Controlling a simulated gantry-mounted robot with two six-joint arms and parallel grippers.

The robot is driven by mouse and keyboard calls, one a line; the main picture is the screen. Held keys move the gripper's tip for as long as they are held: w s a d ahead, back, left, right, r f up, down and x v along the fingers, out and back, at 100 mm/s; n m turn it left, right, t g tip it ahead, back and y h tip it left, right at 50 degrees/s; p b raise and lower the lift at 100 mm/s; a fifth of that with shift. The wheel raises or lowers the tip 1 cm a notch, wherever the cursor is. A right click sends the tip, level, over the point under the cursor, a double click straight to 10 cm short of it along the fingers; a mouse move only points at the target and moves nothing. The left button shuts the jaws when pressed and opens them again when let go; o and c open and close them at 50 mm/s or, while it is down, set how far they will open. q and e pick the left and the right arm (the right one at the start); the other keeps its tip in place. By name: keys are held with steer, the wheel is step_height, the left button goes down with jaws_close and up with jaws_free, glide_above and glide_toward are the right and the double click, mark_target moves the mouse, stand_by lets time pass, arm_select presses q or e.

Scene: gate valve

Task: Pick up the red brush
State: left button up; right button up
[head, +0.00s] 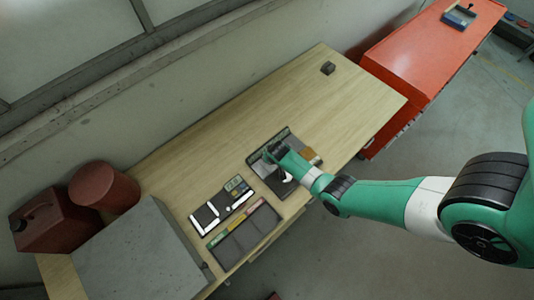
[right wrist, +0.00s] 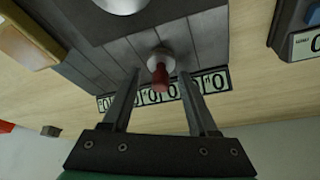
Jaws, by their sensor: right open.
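In the right wrist view, a small red piece (right wrist: 159,78) with a pale, rounded collar stands in front of a dark slatted holder; it looks like the red brush, though only its end shows. My right gripper (right wrist: 157,84) is open, with one finger on each side of the red piece and visible gaps between. In the head view, my right gripper (head: 283,175) is over the dark tray (head: 261,165) near the table's front edge, and the brush cannot be made out there. My left gripper is not in view.
Two more dark organisers, one with white pieces (head: 207,217) and one with empty compartments (head: 243,236), lie left of the tray. A small dark block (head: 328,68) sits at the far end. A grey box (head: 140,255), red can (head: 52,222) and red drum (head: 104,187) crowd the left.

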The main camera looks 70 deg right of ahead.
jaws_close()
steer(key=shift+r, duration=0.1)
stand_by(0.4)
